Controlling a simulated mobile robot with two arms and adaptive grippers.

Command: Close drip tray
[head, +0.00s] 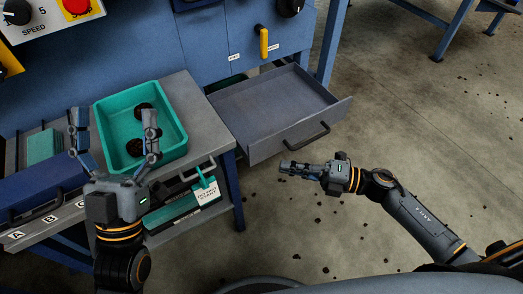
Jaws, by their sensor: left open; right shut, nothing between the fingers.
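The drip tray (270,102) is a grey, shallow drawer pulled out from the lower front of the blue machine. It looks empty. Its dark bar handle (307,137) is on the front panel. My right gripper (284,167) is shut and empty, in front of the tray, below and left of the handle in the picture and apart from it. My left gripper (113,118) is open, with its fingers up in front of the teal bin, well left of the tray. No object shows between its fingers.
A yellow handle (263,42) is above the tray. The floor to the right is open, with scattered dirt clods.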

